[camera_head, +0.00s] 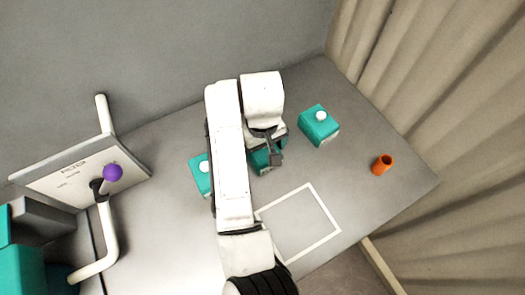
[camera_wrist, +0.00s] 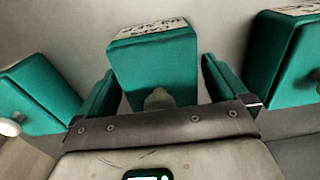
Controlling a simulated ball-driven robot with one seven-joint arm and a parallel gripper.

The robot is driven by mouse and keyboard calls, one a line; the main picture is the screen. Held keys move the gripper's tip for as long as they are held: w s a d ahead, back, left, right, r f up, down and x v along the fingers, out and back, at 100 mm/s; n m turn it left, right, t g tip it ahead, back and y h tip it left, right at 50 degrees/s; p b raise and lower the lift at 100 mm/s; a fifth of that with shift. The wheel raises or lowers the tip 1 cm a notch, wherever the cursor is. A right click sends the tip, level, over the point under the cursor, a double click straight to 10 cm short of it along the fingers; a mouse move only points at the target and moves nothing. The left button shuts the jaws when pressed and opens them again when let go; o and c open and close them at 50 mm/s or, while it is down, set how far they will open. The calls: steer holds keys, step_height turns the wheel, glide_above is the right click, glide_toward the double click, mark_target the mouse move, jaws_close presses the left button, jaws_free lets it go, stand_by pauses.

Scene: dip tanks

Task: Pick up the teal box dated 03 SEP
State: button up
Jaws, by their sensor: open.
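Three teal boxes with pale knobs stand on the grey table. In the head view, the left box (camera_head: 200,180) is partly behind my arm, the middle box (camera_head: 259,164) is mostly hidden under my gripper (camera_head: 270,150), and the right box (camera_head: 314,131) is clear. In the wrist view, my gripper (camera_wrist: 158,70) is open, with one finger on each side of the middle box (camera_wrist: 158,75) and its knob. The left box (camera_wrist: 40,88) and right box (camera_wrist: 283,60) lie outside the fingers. Labels show on the middle and right boxes, but I cannot read a date.
An orange cup (camera_head: 382,164) stands at the table's right. A white square outline (camera_head: 326,212) marks clear table in front. A tilted white panel (camera_head: 75,172) and a purple ball-topped lever (camera_head: 113,172) are at the left. A beige curtain (camera_head: 440,80) hangs at the right.

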steer(key=c, duration=1)
steer(key=shift+r, duration=0.1)
